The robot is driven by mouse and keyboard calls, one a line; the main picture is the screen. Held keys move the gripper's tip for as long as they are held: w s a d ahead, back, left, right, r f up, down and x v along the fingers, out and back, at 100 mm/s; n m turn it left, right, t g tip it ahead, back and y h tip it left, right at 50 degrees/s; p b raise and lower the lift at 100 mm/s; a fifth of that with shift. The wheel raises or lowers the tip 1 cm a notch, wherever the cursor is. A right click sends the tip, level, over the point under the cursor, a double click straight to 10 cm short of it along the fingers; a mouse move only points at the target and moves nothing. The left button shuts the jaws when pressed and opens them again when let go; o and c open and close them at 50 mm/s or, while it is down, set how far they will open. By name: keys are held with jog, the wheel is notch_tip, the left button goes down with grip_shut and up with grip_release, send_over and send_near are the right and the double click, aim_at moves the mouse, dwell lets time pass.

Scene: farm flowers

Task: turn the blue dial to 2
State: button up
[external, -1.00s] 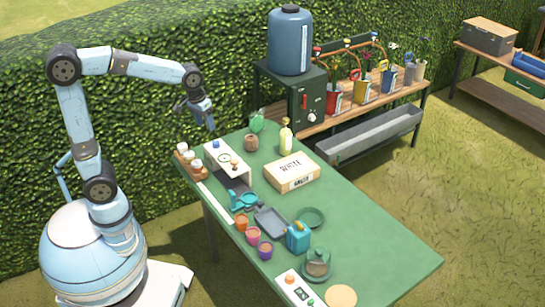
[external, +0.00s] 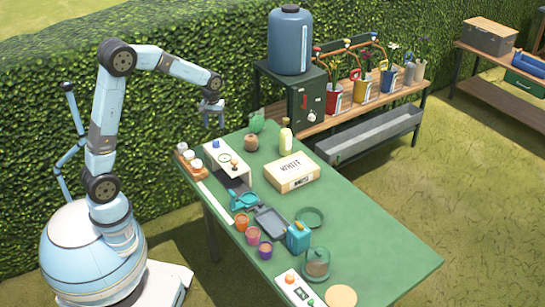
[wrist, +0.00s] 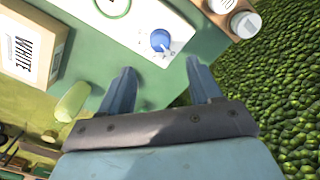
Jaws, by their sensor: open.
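The blue dial (wrist: 160,40) is a round knob with a pale pointer, set on the face of a white box (wrist: 135,30) in the wrist view. Small marks sit around it, too small to read. In the external view the blue dial (external: 216,144) is at the far end of the white box (external: 228,161). My gripper (wrist: 158,75) is open and empty. The dial lies beyond the fingertips, roughly between them, and nothing touches it. In the external view my gripper (external: 213,122) hangs above the table's far left end, over the dial.
A rack of white-capped jars (external: 196,164) stands left of the white box. A cardboard box (external: 292,172), a cream bottle (external: 286,138) and a brown pot (external: 251,142) stand to its right. The green table (external: 375,235) is clear toward its right side. A hedge is behind.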

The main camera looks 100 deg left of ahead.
aim_at(216, 142)
notch_tip(216, 142, down, 10)
jog(key=shift+r, duration=0.15)
dwell(0.4)
jog(key=c, duration=1)
